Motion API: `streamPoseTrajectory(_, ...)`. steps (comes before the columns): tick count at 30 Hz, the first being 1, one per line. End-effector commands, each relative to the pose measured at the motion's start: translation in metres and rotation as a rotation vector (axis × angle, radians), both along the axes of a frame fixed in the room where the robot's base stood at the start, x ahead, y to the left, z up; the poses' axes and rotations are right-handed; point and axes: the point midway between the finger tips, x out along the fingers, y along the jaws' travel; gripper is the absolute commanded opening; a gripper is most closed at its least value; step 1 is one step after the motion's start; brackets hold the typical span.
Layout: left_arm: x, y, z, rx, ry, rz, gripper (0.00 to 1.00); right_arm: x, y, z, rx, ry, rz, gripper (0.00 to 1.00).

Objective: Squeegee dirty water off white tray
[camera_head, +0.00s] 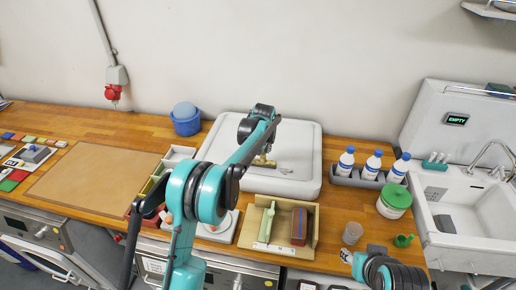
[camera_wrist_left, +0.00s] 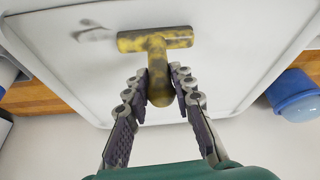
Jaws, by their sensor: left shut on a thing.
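The white tray (camera_head: 308,130) lies on the wooden counter against the wall. A small grey dirty smear (camera_wrist_left: 97,34) shows on the tray beside the squeegee's head. In the head view my left arm hides part of the tray. I cannot tell whether the head touches the tray.
A blue tub (camera_head: 186,125) stands left of the tray. White bottles in a grey rack (camera_head: 352,179) and a green-lidded jar (camera_head: 394,202) stand right of it. A beige open box (camera_head: 276,240) sits in front. A white sink (camera_head: 478,215) is at far right.

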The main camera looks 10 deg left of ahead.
Motion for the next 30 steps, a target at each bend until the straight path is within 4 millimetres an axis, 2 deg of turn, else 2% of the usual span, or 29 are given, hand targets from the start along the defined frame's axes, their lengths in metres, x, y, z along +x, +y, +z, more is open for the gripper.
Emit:
streamPoseTrajectory(7,0.000,-0.011,0.000,-0.002,0.001,-0.003,0.00,0.000,0.000,0.000,0.000,0.000,0.000,0.40)
streamPoseTrajectory(15,0.000,-0.035,0.001,-0.002,0.001,-0.004,0.00,0.000,0.000,0.001,0.000,0.000,0.000,0.40)
streamPoseTrajectory(23,0.000,-0.043,0.001,-0.001,0.001,-0.001,0.00,0.000,0.000,0.000,0.000,0.000,0.000,0.40)
streamPoseTrajectory(30,0.000,-0.065,0.000,-0.002,0.001,-0.002,0.00,0.000,0.000,0.000,0.000,0.000,0.000,0.40)
